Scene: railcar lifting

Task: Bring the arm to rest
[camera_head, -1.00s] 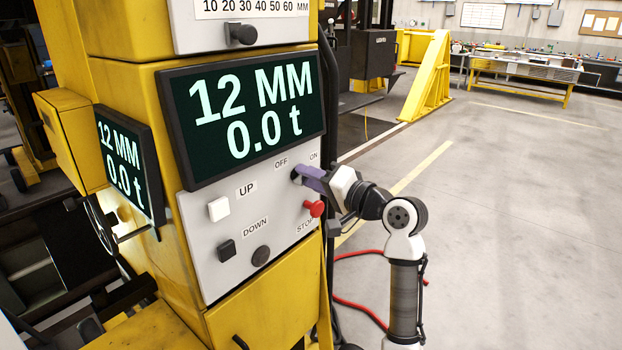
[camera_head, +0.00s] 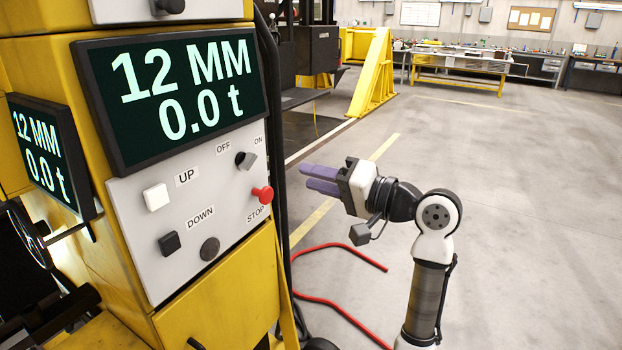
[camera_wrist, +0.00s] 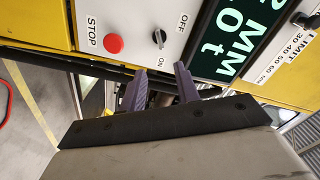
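My gripper (camera_head: 320,180) is to the right of the control panel (camera_head: 135,220) in the head view, clear of it and holding nothing. Its two purple fingers show apart in the wrist view (camera_wrist: 157,88), with a gap between them. The black OFF/ON switch (camera_head: 246,160) sits at the panel's upper right. It also shows in the wrist view (camera_wrist: 159,38), beyond the fingers. The red STOP button (camera_head: 263,194) is just below the switch. The display (camera_head: 180,95) reads 12 MM and 0.0 t.
The white UP button (camera_head: 156,197) and black DOWN button (camera_head: 168,243) are on the panel's left. A red hose (camera_head: 340,305) lies on the floor below my arm. A yellow stand (camera_head: 372,75) and a workbench (camera_head: 460,75) are farther back. The floor to the right is open.

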